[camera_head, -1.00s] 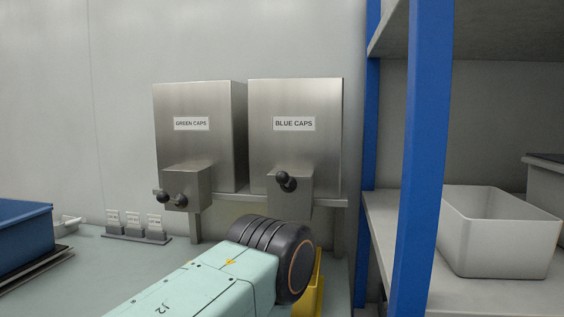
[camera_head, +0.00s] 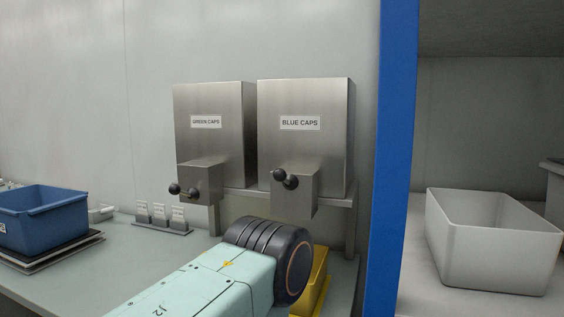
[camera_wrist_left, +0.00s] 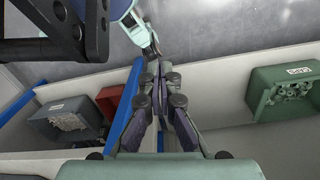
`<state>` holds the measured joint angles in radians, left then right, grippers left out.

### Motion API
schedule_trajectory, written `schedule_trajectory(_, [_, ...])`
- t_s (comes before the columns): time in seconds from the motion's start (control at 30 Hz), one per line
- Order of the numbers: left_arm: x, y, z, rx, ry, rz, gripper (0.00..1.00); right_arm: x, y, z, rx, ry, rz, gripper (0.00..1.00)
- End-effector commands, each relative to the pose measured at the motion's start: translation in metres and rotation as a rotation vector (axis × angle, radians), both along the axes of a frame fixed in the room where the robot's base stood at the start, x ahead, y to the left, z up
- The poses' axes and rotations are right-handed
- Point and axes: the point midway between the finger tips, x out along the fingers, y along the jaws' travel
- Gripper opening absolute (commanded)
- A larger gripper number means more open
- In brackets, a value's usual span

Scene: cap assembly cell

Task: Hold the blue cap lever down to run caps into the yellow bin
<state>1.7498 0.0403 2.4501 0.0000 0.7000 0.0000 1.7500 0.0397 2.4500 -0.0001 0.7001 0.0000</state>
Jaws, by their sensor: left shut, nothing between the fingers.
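The steel dispenser labelled BLUE CAPS (camera_head: 305,150) stands at mid-picture in the head view. Its lever, with dark ball knobs (camera_head: 284,179), sticks out from the small box on its front. The yellow bin (camera_head: 319,271) is below it, mostly hidden behind my mint arm link and its dark joint. My left gripper (camera_wrist_left: 161,69) shows only in the left wrist view. Its fingertips are together and empty, over grey floor, away from the lever. My right gripper is in neither view.
The GREEN CAPS dispenser (camera_head: 209,140) stands left of the blue one. A blue bin (camera_head: 42,218) sits at left. A blue post (camera_head: 393,170) and a shelf with a white bin (camera_head: 490,250) are at right. The wrist view shows a green bin (camera_wrist_left: 262,100) of small parts.

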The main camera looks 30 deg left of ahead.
Motion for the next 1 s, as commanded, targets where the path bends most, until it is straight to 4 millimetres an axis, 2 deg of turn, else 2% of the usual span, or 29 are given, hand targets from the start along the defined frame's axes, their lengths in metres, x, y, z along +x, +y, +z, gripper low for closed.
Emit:
schedule_trajectory(0.33, [0.001, 0.000, 0.001, 0.000, -0.002, 0.000, 0.00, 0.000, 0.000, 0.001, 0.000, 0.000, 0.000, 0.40])
schedule_trajectory(0.47, [0.016, 0.002, 0.017, -0.002, -0.041, -0.001, 0.00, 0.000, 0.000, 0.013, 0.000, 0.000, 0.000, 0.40])
schedule_trajectory(0.57, [0.042, 0.007, 0.046, -0.007, -0.111, -0.006, 0.00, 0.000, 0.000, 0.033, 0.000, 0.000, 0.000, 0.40])
schedule_trajectory(0.67, [0.077, 0.012, 0.085, -0.009, -0.207, -0.014, 0.00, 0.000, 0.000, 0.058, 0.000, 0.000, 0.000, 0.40])
schedule_trajectory(0.87, [0.143, 0.024, 0.168, 0.001, -0.401, -0.033, 0.00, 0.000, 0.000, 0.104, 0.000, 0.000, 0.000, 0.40])
schedule_trajectory(1.0, [0.185, 0.033, 0.231, 0.017, -0.534, -0.043, 0.00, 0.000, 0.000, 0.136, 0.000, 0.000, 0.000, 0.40])
